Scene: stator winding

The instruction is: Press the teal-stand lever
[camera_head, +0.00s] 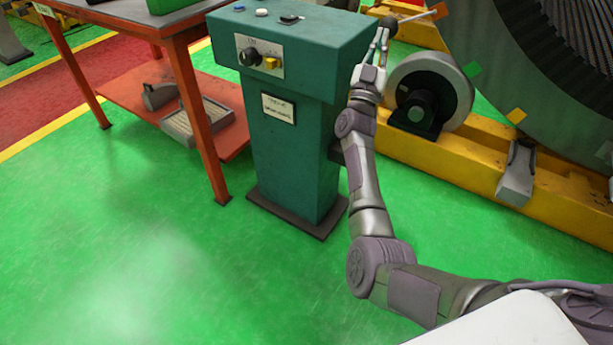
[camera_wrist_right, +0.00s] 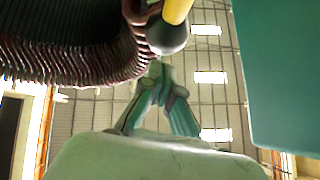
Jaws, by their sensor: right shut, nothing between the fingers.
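The teal stand (camera_head: 290,150) stands upright at the middle top of the head view, with knobs and buttons on it. A lever with a dark ball end (camera_head: 389,22) and an orange-yellow rod (camera_head: 424,14) shows just right of the stand's top. In the right wrist view its ball (camera_wrist_right: 168,37) and yellow rod (camera_wrist_right: 177,10) show just beyond the fingertips. My right gripper (camera_head: 383,34) is shut and empty beside the stand's right side, just below the ball. It also shows in the wrist view (camera_wrist_right: 160,75). I cannot tell whether it touches the ball. My left gripper is out of view.
An orange table (camera_head: 176,40) with a lower shelf stands left of the stand. A yellow machine frame (camera_head: 460,150) with a grey wheel (camera_head: 447,75) and the large stator (camera_head: 530,55) stand to the right. Green floor (camera_head: 140,255) in front is clear.

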